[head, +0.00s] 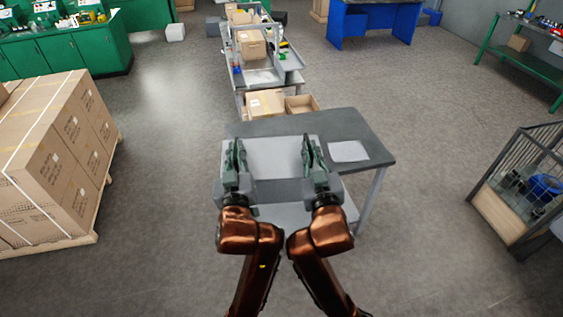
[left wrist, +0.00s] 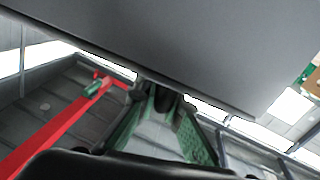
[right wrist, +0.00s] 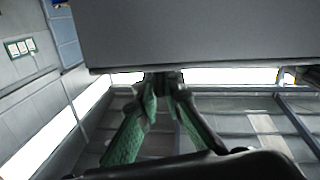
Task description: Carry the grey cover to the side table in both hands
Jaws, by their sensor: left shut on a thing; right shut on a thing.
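The grey cover (head: 270,160) is a flat light-grey panel in the head view, held out in front of me between both grippers. Its underside or face fills the top of the left wrist view (left wrist: 190,45) and of the right wrist view (right wrist: 200,35). My left gripper (head: 236,150) is shut on its left part, and my right gripper (head: 308,148) is shut on its right part. The side table (head: 370,140) has a dark grey top. The cover overlaps its near left part in the head view; I cannot tell whether they touch.
A pale flat sheet (head: 348,151) lies on the table's right part. Behind the table stand a cardboard box (head: 265,103) and a grey cart (head: 290,62) with goods. Stacked cartons (head: 60,150) stand at left, a mesh crate (head: 520,190) at right. Floor between is clear.

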